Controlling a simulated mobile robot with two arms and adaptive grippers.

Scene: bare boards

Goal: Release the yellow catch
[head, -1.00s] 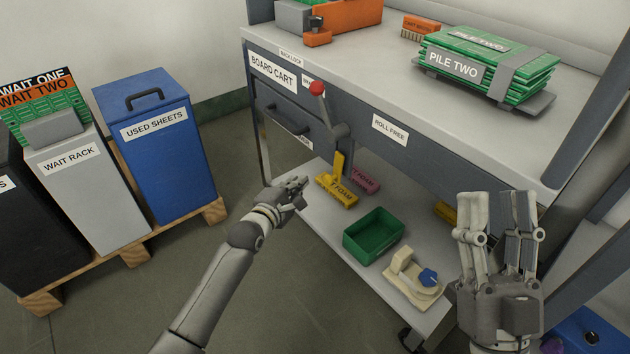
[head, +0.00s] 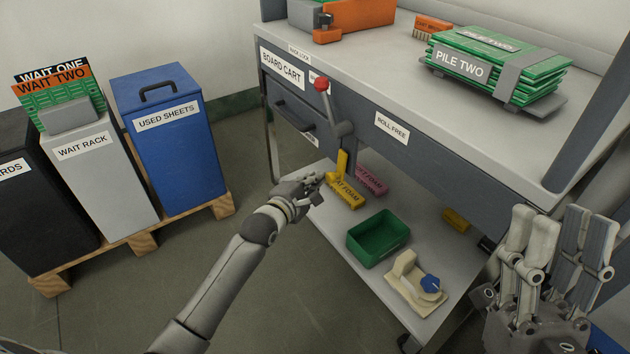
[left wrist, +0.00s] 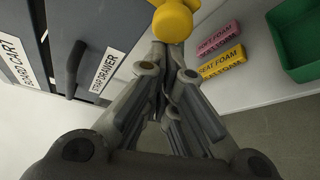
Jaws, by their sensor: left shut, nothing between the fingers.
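The yellow catch (head: 342,163) stands upright below the grey lever with the red knob, under the front of the board cart. Its rounded yellow end also shows at the top of the left wrist view (left wrist: 172,20). My left gripper (head: 316,186) is shut and empty, just left of and a little below the catch in the head view. In the left wrist view its fingertips point at the catch; I cannot tell whether they touch it. My right gripper (head: 548,225) is at the lower right, its fingers apart and empty, away from the catch.
The red-knobbed lever (head: 335,110) and drawer handle (head: 293,115) are close by. The lower shelf holds a yellow foam block (head: 347,195), a pink one (head: 371,180), a green bin (head: 378,238) and a cream fixture (head: 415,285). A blue bin (head: 180,150) stands left.

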